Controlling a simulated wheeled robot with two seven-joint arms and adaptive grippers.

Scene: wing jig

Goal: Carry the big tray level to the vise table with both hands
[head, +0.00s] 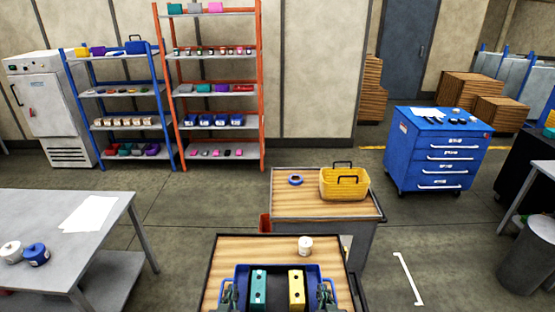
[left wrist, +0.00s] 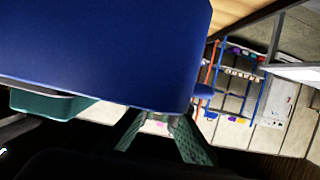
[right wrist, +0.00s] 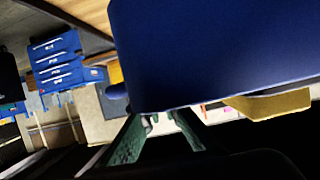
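The big blue tray (head: 278,268) is at the bottom of the head view, over the wooden top of a near cart (head: 225,252). It looks about level; whether it touches the top is unclear. It holds a teal block (head: 259,288) and a yellow block (head: 296,288). My left gripper (head: 228,294) is at its left end and my right gripper (head: 328,294) at its right end. In the wrist views the tray wall (left wrist: 100,50) (right wrist: 210,50) hides the tips of the green fingers (left wrist: 160,125) (right wrist: 150,125), so their grip is unclear. I cannot make out a vise.
A white roll (head: 305,246) stands behind the tray. A grey table (head: 100,245) stands left, a blue drawer cabinet (head: 437,150) at back right.

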